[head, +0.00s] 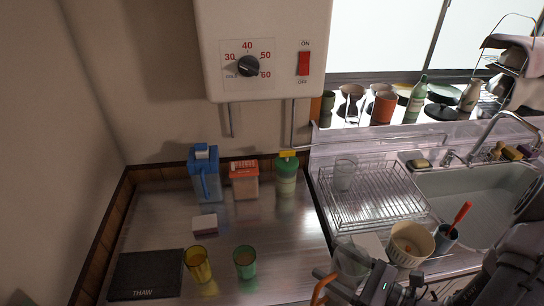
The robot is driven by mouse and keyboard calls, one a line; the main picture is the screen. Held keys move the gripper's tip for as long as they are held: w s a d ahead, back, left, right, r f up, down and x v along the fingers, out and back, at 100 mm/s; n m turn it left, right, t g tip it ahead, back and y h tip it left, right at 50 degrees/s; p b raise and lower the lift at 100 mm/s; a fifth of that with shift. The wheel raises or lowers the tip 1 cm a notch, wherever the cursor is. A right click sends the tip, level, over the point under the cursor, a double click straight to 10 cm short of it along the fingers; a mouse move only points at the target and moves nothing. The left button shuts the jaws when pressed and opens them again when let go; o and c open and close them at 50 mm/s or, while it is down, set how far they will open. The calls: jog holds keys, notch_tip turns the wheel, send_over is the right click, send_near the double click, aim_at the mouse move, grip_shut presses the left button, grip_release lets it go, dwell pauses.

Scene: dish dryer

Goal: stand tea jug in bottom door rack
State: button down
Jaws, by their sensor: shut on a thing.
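My gripper (340,280) is at the bottom edge, right of centre, and partly cut off. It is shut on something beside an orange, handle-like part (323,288). A clear vessel (350,254) shows just beyond the jaws and seems to belong with that part. Overlap hides how they join. I cannot tell whether this is the tea jug. No door rack is in view.
The steel counter (150,222) holds a red-lidded box (244,180), a green-lidded jar (286,177), a yellow glass (198,264) and a green glass (245,262). A wire dish rack (385,207) and sink (480,200) lie right.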

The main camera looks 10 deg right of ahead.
jog(key=w+a+f+m+t+h, duration=0.1)
jog(key=w+a+h, duration=0.1)
jog(key=w, duration=0.4)
jog(key=w+a+f+m+t+h+b, duration=0.1)
jog(key=w+a+m+t+h, duration=0.1)
jog(key=w, duration=0.5)
jog(key=shift+a+f, duration=0.25)
jog(key=shift+a, duration=0.15)
